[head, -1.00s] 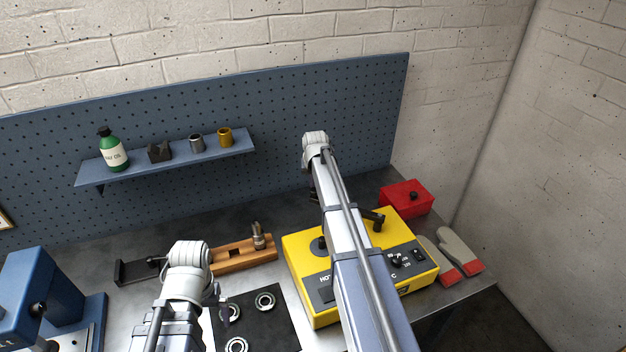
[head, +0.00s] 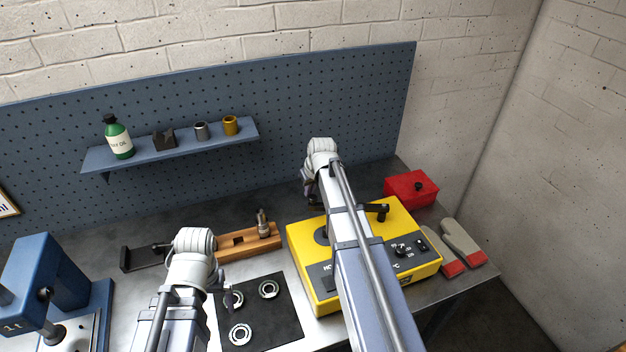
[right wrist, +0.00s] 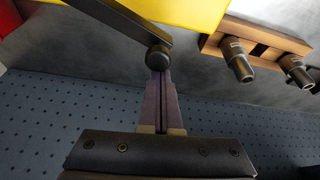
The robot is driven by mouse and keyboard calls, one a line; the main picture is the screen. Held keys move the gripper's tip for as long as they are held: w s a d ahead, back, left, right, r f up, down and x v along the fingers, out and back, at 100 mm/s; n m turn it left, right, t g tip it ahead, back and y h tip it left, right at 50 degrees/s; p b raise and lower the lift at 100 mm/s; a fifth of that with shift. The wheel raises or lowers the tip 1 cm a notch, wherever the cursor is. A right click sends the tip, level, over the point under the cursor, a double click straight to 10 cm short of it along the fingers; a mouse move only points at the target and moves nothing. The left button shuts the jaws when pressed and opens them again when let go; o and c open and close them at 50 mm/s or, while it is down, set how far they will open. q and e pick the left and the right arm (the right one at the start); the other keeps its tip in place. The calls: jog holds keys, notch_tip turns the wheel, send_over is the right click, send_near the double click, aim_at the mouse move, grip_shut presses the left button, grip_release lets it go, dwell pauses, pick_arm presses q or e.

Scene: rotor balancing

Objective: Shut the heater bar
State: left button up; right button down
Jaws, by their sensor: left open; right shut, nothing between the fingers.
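The yellow heater (head: 320,283) stands on the bench right of centre. Its black heater bar (head: 376,208) shows at the heater's back right, and my right arm hides part of it. In the right wrist view the bar (right wrist: 115,18) slants in from the upper left and ends in a round black knob (right wrist: 158,58). My right gripper (right wrist: 160,76) is shut and empty, its fingertips right at the knob; I cannot tell whether they touch. My left gripper (head: 229,298) is open and empty above the black mat, partly hidden by its wrist.
A black mat (head: 262,335) with several bearing rings lies left of the heater. A wooden block (head: 262,243) with metal parts stands behind it. A red box (head: 411,188) and gloves (head: 462,243) are at the right. A blue press (head: 45,275) stands at the left. The pegboard closes the back.

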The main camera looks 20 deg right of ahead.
jog(key=s+a+n+y, duration=0.1)
jog(key=s+a+n, duration=0.1)
jog(key=s, duration=0.6)
jog(key=shift+s+a+n, duration=0.35)
jog(key=shift+s+n, duration=0.05)
jog(key=shift+n, duration=0.1)
jog(key=shift+w, duration=0.1)
jog(key=w+a, duration=0.2)
jog(key=w, duration=0.2)
jog(key=p+v, duration=1)
jog(key=shift+d+r, duration=0.35)
jog(key=shift+d, duration=0.05)
jog(key=shift+s, duration=0.1)
